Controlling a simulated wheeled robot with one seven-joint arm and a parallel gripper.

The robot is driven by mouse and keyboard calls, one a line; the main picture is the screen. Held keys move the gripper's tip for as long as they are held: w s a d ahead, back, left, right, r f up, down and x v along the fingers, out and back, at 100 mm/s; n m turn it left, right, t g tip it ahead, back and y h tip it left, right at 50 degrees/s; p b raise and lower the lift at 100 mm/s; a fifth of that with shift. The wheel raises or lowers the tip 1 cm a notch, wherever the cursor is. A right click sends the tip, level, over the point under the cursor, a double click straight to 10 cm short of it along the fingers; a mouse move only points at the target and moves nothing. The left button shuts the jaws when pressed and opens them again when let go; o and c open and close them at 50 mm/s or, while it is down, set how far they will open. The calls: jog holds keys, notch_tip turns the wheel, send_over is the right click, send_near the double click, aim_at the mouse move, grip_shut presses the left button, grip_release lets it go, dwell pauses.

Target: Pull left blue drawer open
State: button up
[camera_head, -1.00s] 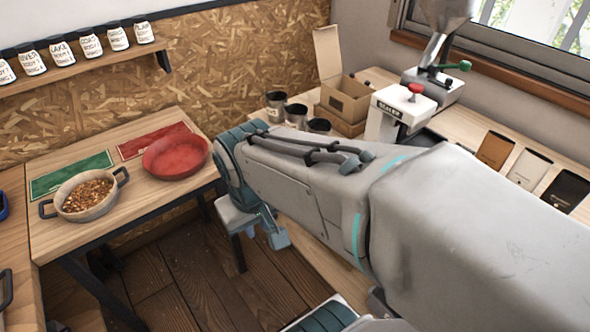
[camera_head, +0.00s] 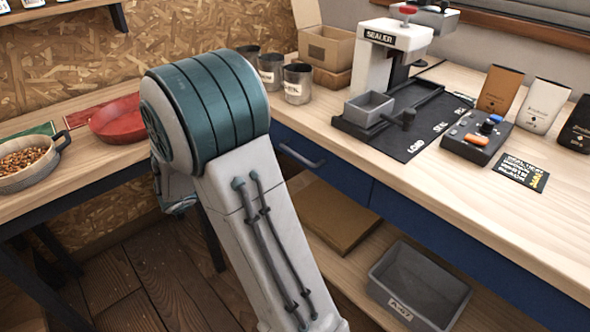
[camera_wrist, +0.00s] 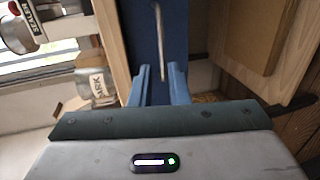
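The left blue drawer (camera_head: 335,166) is under the worktop in the head view, its front looking flush and shut. Its grey bar handle (camera_head: 302,156) shows just right of my arm. In the wrist view the blue drawer front (camera_wrist: 175,17) is turned on its side, with the handle (camera_wrist: 159,42) running up and down the picture. My gripper (camera_wrist: 160,68) is open, with its two blue fingers apart. The handle lies ahead of the gap, its near end close to the fingertips; I cannot tell whether they touch. In the head view the gripper is hidden behind my arm.
A second blue drawer front (camera_head: 447,252) continues to the right. Below are a grey bin (camera_head: 420,285) and a brown board (camera_head: 340,215) on a lower shelf. Metal cups (camera_head: 297,84) and the sealer (camera_head: 395,42) stand on the worktop (camera_head: 325,118). A side table with a red pan (camera_head: 118,122) stands left.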

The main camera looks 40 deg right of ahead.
aim_at(296, 156)
jog(key=x, duration=0.4)
jog(key=w+b+x, duration=0.1)
jog(key=x, duration=0.9)
jog(key=shift+w, duration=0.15)
jog(key=shift+a+b, duration=0.1)
jog(key=shift+b, duration=0.2)
grip_shut()
